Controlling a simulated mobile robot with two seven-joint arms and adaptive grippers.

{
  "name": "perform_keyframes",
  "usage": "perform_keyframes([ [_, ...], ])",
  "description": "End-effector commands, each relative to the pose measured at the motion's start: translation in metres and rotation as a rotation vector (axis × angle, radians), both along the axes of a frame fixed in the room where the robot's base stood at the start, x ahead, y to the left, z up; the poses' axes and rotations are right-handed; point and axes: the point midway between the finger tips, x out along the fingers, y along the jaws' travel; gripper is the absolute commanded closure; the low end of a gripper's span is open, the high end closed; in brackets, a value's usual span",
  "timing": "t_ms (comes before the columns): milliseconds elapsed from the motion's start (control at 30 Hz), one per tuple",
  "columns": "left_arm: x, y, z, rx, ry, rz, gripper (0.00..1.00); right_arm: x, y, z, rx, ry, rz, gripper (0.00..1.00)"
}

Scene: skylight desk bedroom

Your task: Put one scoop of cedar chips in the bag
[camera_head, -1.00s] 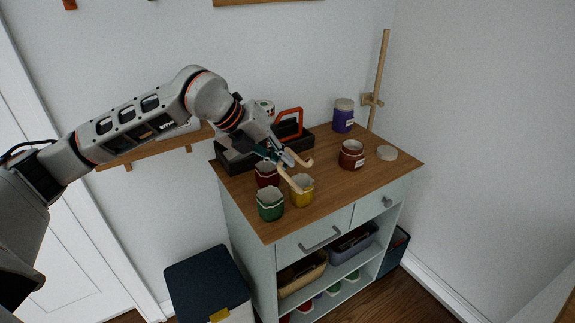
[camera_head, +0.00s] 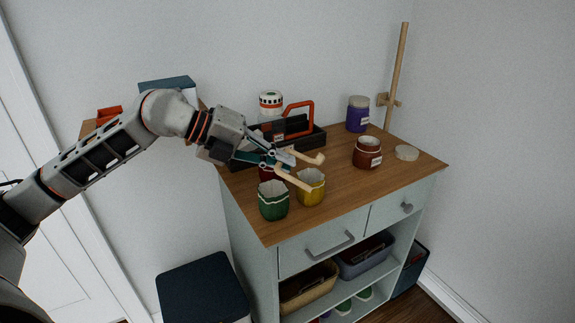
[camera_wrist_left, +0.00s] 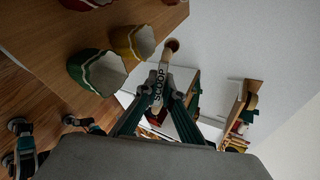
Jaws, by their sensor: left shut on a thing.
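My left gripper (camera_head: 282,160) is shut on a wooden scoop (camera_head: 300,182), above the left part of the dresser top. The word SCOOP shows on it in the left wrist view (camera_wrist_left: 158,82). Its pale end overlaps the yellow bag (camera_head: 311,190) in the head view; I cannot tell whether they touch. A green bag (camera_head: 273,204) stands to the left of the yellow one, and a dark red bag (camera_head: 265,172) is partly hidden behind the gripper. An open brown-red jar (camera_head: 367,153) with a label stands to the right. What the scoop carries cannot be made out.
A round pale lid (camera_head: 406,153) lies right of the jar. A purple jar (camera_head: 357,114), a wooden stand (camera_head: 396,75) and a black tray with an orange handle (camera_head: 300,108) are at the back. The dresser top's (camera_head: 340,205) front middle is clear.

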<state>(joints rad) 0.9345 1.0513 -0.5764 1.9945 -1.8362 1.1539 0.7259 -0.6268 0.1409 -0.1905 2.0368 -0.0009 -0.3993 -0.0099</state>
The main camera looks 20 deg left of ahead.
Motion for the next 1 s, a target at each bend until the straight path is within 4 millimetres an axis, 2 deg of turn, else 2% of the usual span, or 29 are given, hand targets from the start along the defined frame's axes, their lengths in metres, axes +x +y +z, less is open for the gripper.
perform_keyframes([
  [33, 0.001, 0.002, -0.017, -0.026, 0.01, 0.001, 1.0, -0.001, -0.002, -0.012, -0.007, 0.007, 0.0, 0.6],
  [100, 0.001, 0.004, -0.022, -0.064, 0.008, 0.002, 1.0, -0.002, -0.004, -0.02, -0.016, 0.015, 0.001, 0.6],
  [367, 0.0, 0.01, -0.044, -0.249, -0.012, 0.003, 1.0, 0.007, 0.008, -0.019, 0.001, -0.012, 0.027, 0.6],
  [600, -0.001, 0.013, -0.043, -0.363, -0.043, 0.001, 1.0, 0.011, 0.014, -0.016, 0.013, -0.024, 0.036, 0.6],
  [1000, -0.002, 0.015, -0.038, -0.387, -0.057, 0.0, 1.0, 0.014, 0.015, -0.012, 0.017, -0.032, 0.037, 0.6],
])
